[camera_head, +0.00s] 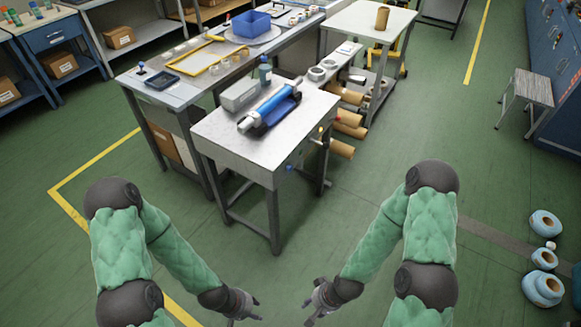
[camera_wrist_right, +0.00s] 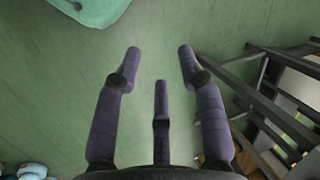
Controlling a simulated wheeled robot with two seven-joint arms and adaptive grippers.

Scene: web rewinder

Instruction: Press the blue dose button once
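A small blue knob-like part (camera_head: 289,168) shows on the front side of the near white-topped table (camera_head: 215,130); it may be the dose button, but it is too small to be sure. A blue cylinder device (camera_head: 270,107) lies on that table. My left gripper (camera_head: 258,309) is low in front of the table, with its fingers apart and empty. My right gripper (camera_head: 312,312) is to its right, also low and away from the table. In the right wrist view the right gripper's three fingers (camera_wrist_right: 160,62) are spread, with only green floor between them.
A grey box (camera_head: 240,94) and a bottle (camera_head: 265,72) stand on the table. Brown rolls (camera_head: 350,130) stick out at its right side. A longer bench (camera_head: 180,95) adjoins behind it. Blue rolls (camera_head: 543,288) lie on the floor at right. The floor before the table is clear.

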